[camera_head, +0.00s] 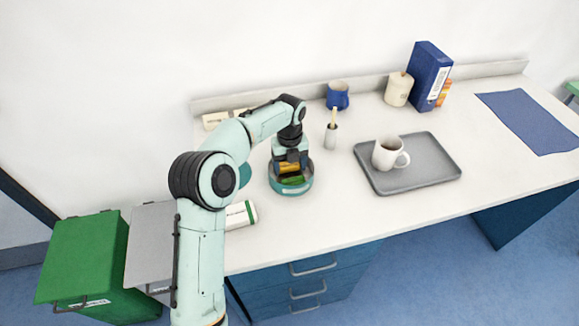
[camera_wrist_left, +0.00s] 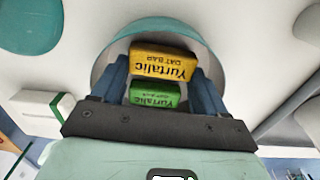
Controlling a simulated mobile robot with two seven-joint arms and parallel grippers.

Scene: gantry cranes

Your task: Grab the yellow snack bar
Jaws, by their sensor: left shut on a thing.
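My left gripper (camera_head: 290,166) points down into a round teal bowl (camera_head: 305,189) on the white counter. Its blue fingers are shut on the yellow snack bar (camera_wrist_left: 162,63), one at each end, as the left wrist view shows. The yellow bar also shows in the head view (camera_head: 289,168), partly covered by the gripper. A green snack bar (camera_wrist_left: 153,96) with similar lettering lies beside it in the bowl, and it shows in the head view too (camera_head: 293,180). I cannot tell whether the yellow bar is lifted clear of the bowl. My right gripper is not in view.
A grey tray (camera_head: 440,150) with a white mug (camera_head: 386,153) stands right of the bowl. A white-and-green package (camera_head: 241,214) lies near the front edge.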

